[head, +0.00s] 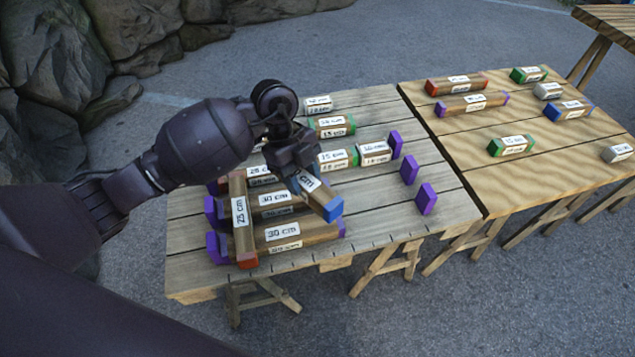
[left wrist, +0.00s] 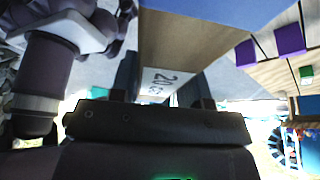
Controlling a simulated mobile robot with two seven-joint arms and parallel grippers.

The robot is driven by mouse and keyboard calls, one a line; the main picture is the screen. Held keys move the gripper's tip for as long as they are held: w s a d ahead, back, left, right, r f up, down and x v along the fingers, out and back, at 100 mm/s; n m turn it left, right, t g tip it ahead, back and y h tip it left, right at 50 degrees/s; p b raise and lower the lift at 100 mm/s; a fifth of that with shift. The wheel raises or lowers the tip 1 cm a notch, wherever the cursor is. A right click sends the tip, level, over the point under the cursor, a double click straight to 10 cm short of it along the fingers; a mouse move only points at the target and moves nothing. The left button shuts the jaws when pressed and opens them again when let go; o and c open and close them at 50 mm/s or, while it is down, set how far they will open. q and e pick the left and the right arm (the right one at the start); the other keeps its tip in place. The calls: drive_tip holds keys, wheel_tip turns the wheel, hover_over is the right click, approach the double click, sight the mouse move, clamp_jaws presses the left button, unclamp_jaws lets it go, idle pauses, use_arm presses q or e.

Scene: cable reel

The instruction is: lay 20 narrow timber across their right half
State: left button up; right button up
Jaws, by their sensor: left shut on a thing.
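My left gripper (head: 296,160) is shut on a timber with blue ends (head: 322,197). In the left wrist view its label reads 20 (left wrist: 158,82). It hangs tilted over the right part of several timbers with purple ends, marked 30 cm (head: 283,231); I cannot tell whether it touches them. These lie side by side on the near table (head: 400,240). A 25 cm timber with red ends (head: 239,222) lies across their left half. My arm and gripper hide part of the farther timbers. My right gripper is not in view.
Green-ended timbers (head: 331,126) and other short pieces lie behind on the near table. Several purple blocks (head: 409,170) stand to the right. The second table (head: 470,145) holds red-, purple-, green- and blue-ended timbers. Rocks (head: 60,60) rise at the far left.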

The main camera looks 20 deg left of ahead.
use_arm(q)
drive_tip(key=w+f+m+g+y+b, duration=0.1)
drive_tip(key=w+f+m+b, duration=0.3)
drive_tip(key=f+m, duration=0.1)
drive_tip(key=shift+d+f+m+g, duration=0.3)
drive_tip(key=shift+f+m, duration=0.1)
drive_tip(key=shift+f, duration=0.25)
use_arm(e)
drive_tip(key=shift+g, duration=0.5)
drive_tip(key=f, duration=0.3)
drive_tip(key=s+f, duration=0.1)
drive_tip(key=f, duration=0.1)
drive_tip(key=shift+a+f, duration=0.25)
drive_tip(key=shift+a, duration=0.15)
use_arm(q)
drive_tip(key=shift+y+b, duration=0.3)
drive_tip(key=shift+f+b, duration=1.45)
drive_tip(key=shift+f, duration=1)
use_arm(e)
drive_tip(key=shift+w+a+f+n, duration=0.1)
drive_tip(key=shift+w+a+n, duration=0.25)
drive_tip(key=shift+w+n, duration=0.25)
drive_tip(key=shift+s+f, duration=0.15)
